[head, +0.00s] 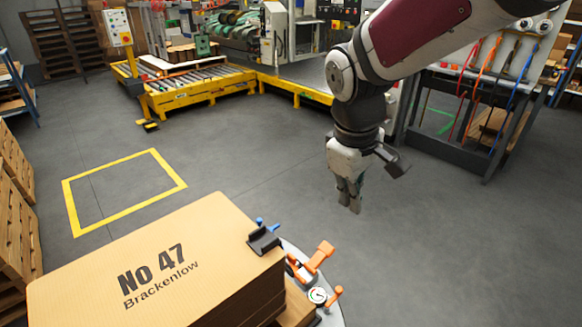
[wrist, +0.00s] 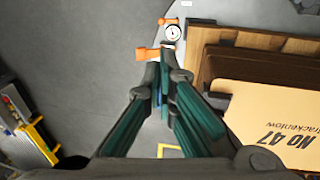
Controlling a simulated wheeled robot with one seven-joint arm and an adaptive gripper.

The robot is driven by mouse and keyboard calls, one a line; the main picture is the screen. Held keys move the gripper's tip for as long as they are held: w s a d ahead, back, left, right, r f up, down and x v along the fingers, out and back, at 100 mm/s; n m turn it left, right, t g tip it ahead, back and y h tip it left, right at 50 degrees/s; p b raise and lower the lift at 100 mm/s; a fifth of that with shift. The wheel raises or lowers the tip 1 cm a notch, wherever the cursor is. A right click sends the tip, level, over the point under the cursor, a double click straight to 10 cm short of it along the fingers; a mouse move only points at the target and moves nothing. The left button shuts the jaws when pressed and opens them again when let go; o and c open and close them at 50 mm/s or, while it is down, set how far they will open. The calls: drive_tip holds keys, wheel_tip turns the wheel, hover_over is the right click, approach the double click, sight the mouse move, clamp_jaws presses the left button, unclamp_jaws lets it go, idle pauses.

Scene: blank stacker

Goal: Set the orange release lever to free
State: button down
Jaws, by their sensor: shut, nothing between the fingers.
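An orange lever (head: 320,256) with a block-like handle stands tilted up at the right side of the cardboard stack. It also shows in the wrist view (wrist: 146,54), just beyond and left of my fingertips. A smaller orange part (head: 333,298) sits beside a round white gauge (head: 318,296); I cannot tell from its shape whether it is also a lever. My gripper (head: 350,203) is shut and empty, pointing down, above and right of the lever in the head view. In the wrist view its fingertips (wrist: 165,70) meet close to the lever; contact cannot be told.
A stack of brown sheets (head: 215,260) marked "No 47 Brackenlow" fills the front left. A black pad with a blue part (head: 263,238) rests on its right corner. Open grey floor lies beyond, with a yellow marked square (head: 125,190). A tool rack (head: 480,110) stands at right.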

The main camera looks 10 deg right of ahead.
sight(334, 297)
drive_tip(key=w+a+f+n+b, duration=0.2)
drive_tip(key=w+f+b, duration=0.1)
drive_tip(key=f, duration=0.7)
drive_tip(key=w+a+f+n+g+b, duration=0.1)
drive_tip(key=w+f+b, duration=0.3)
drive_tip(key=f, duration=0.7)
drive_tip(key=w+a+f+n+g+h+b, duration=0.1)
drive_tip(key=w+a+f+n+b, duration=0.2)
drive_tip(key=f+b, duration=0.3)
wheel_tip(334, 297, down, 4)
drive_tip(key=shift+w+f, duration=0.2)
drive_tip(key=shift+w, duration=0.2)
drive_tip(key=b+x, duration=0.4)
drive_tip(key=x, duration=0.6)
drive_tip(key=shift+s+d+f+b, duration=0.15)
drive_tip(key=shift+s+f+b, duration=0.05)
drive_tip(key=shift+f+b, duration=0.1)
drive_tip(key=shift+s+d+r+b, duration=0.1)
drive_tip(key=shift+s+d+b, duration=0.1)
drive_tip(key=shift+d, duration=0.4)
drive_tip(key=shift+s+d+r+b, duration=0.15)
drive_tip(key=shift+s+d+b, duration=0.05)
drive_tip(key=shift+d, duration=0.4)
drive_tip(key=shift+s+d+r, duration=0.1)
drive_tip(key=shift+s+d, duration=0.15)
drive_tip(key=shift+d, duration=0.35)
